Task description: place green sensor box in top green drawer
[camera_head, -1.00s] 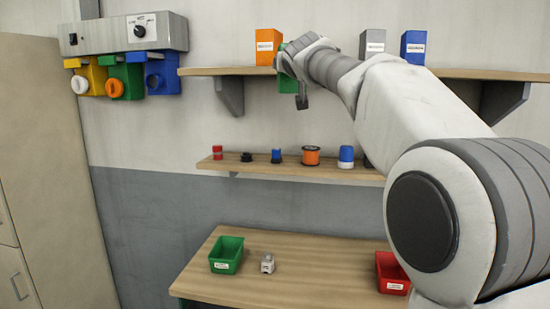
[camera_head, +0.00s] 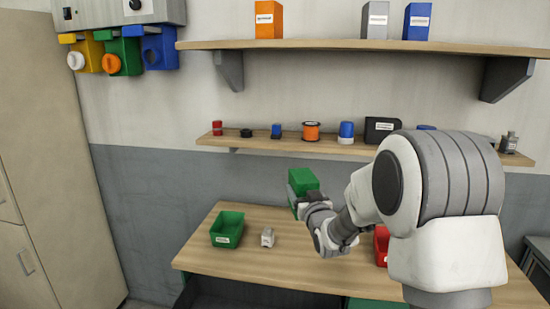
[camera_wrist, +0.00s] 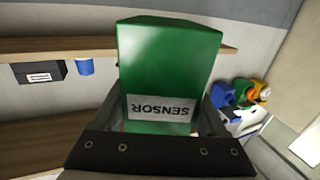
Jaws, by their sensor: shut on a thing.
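The green sensor box (camera_head: 303,180) is held in my gripper (camera_head: 305,203), above the workbench's back edge in the head view. In the wrist view the box (camera_wrist: 168,65) fills the middle, its white SENSOR label facing the camera, with the jaws (camera_wrist: 165,110) shut on its sides. Below the bench's front edge, a strip of green (camera_head: 376,303) shows at the bottom of the head view; it may be part of a green drawer, but most is cut off or hidden by my arm. I cannot tell whether any drawer is open.
The wooden workbench (camera_head: 240,260) holds a green bin (camera_head: 227,230), a small grey object (camera_head: 267,237) and a red bin (camera_head: 381,245) partly behind my arm. The lower shelf (camera_head: 270,143) carries several small items. The upper shelf (camera_head: 330,44) carries orange, grey and blue boxes.

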